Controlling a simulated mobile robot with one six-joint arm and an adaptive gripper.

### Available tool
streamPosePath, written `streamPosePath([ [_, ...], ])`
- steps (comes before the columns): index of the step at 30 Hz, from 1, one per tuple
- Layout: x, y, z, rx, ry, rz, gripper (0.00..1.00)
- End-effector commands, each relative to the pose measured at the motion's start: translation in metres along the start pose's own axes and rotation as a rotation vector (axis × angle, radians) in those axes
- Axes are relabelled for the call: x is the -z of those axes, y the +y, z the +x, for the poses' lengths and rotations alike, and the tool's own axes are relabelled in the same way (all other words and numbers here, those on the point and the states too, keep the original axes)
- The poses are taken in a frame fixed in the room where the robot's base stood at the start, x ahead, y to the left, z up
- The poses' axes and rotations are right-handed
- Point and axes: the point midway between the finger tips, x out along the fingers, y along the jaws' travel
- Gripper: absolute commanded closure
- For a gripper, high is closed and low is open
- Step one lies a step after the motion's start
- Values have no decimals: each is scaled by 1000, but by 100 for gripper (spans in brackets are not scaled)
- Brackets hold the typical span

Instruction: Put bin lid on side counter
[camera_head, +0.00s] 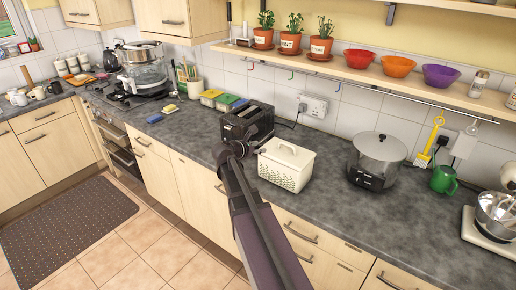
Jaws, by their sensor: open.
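A cream bin (284,176) with small holes in its side stands on the grey counter. Its pale lid (290,156), with a raised handle on top, appears to sit on the bin. My gripper (238,148) is just left of the bin, in front of the black toaster, and appears apart from the lid. It is small and dark against the toaster, so its fingers are hard to make out; it is open with nothing visible in it. Another counter (36,105) runs along the left wall.
The black toaster (246,121) stands close behind my gripper. A steel-lidded cooker (377,158) is right of the bin, with bare worktop (325,190) between. A shelf (350,72) with pots and bowls overhangs the back. Jars and mugs crowd the left counter's back.

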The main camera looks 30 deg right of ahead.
Motion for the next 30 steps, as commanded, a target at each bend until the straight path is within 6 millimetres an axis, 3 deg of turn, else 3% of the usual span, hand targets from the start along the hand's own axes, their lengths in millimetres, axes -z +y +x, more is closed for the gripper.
streamPosePath([
  [8,9,-7,-7,13,40,72,49],
  [14,41,-25,-32,72,169,304,49],
  [23,112,-68,-102,326,441,802,49],
  [30,162,-103,-172,648,600,1135,49],
])
